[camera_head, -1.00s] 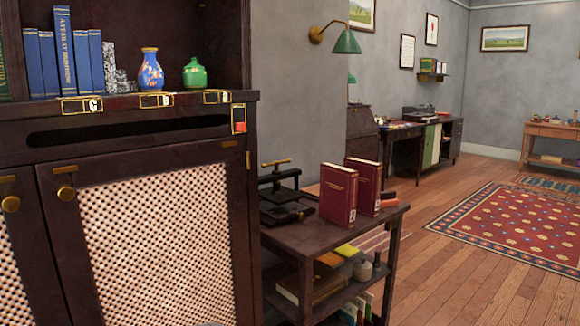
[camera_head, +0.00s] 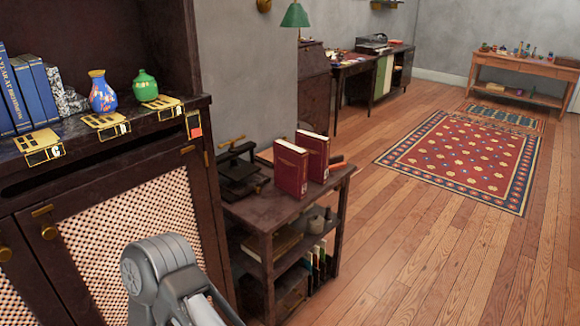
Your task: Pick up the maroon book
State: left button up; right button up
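Two maroon books stand upright on a small dark side table (camera_head: 250,205). The nearer maroon book (camera_head: 291,170) is at the left, and the other maroon book (camera_head: 314,152) is just behind it to the right. Both have pale page edges on top. A grey link of one of my arms shows at the bottom, left of the middle, well in front of the table and apart from the books. I cannot tell which arm it belongs to. Neither gripper's fingers show.
A black press (camera_head: 240,172) stands left of the books. A dark cabinet (camera_head: 130,150) with vases and blue books rises at the left. The table's lower shelves hold more books and small jars. Open wooden floor (camera_head: 420,260) and a red rug (camera_head: 462,160) lie to the right.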

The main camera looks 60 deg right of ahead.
aim_at(291, 161)
jog(key=k+l, duration=0.15)
jog(key=l, duration=0.25)
jog(key=k+l, duration=0.1)
jog(key=l, duration=0.35)
jog(key=k+l, duration=0.15)
jog(key=l, duration=0.25)
jog(key=k+l, duration=0.1)
jog(key=l, duration=0.35)
jog(key=k+l+u, duration=0.1)
jog(key=l, duration=0.3)
jog(key=k+l, duration=0.15)
jog(key=l, duration=0.3)
jog(key=k+l, duration=0.15)
jog(key=l, duration=0.25)
